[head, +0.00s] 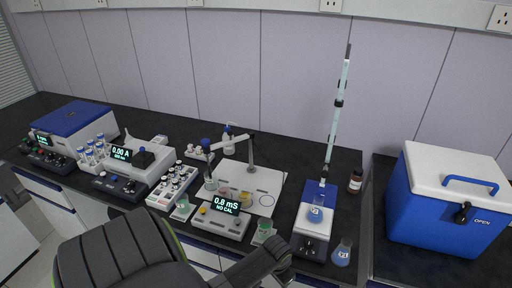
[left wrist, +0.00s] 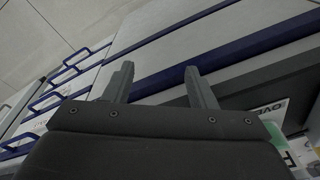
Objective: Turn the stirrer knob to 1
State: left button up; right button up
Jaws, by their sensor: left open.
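The stirrer (head: 298,241) stands on the black bench right of centre in the head view. It has a pale body and a blue upper part. Its knob (head: 307,247) is a small dark spot on the front face; its pointer and numbers are too small to read. A flask labelled 1 (head: 316,212) sits on the stirrer under a tall burette (head: 337,108). My left gripper (left wrist: 160,82) is open and empty in the left wrist view, in front of drawer fronts with blue handles; the stirrer is not in that view. My right gripper is in neither view.
A meter reading 0.8 mS (head: 218,221) stands left of the stirrer. Flask 2 (head: 342,253) stands close on its right, a brown bottle (head: 355,182) behind. A blue cooler (head: 436,226) is far right.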

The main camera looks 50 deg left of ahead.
pick_arm(q)
jog(key=s+f+b, duration=0.1)
jog(key=s+f, duration=0.3)
jog(key=f, duration=0.4)
jog(key=s+f+b, duration=0.2)
jog(key=s+f, duration=0.2)
jog(key=f, duration=0.4)
jog(key=shift+a+n, duration=0.3)
jog(key=shift+a, duration=0.1)
jog(key=s+d+f+b, duration=0.1)
jog(key=s+f+b, duration=0.2)
jog(key=s+f, duration=0.6)
jog(key=s+d+f+b, duration=0.2)
jog(key=s+f+b, duration=0.2)
jog(key=s+f, duration=0.6)
jog(key=s, duration=0.4)
jog(key=shift+s+d, duration=0.15)
jog(key=shift+s, duration=0.2)
